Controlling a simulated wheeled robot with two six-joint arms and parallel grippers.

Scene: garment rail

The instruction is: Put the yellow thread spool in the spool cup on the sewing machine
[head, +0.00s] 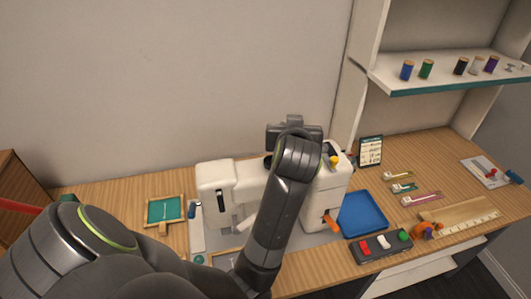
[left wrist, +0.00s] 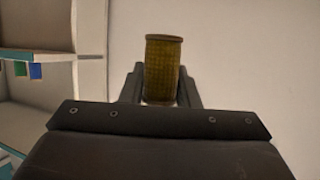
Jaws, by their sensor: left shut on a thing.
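The yellow thread spool (left wrist: 163,62) is upright in the left wrist view, between the fingers of my left gripper (left wrist: 162,88), which is shut on it. In the head view my left arm reaches over the white sewing machine (head: 217,177). The dark gripper body (head: 292,133) is above the machine's back right, and its fingers are hidden behind the arm. A small yellow piece (head: 333,160) shows at the machine's top right; I cannot tell if it is the spool. I cannot make out the spool cup. My right gripper is out of view.
A blue tray (head: 362,214) and a dark switch box (head: 383,246) lie right of the machine. A shelf (head: 440,84) with several spools is at upper right. A framed green piece (head: 165,210) lies left.

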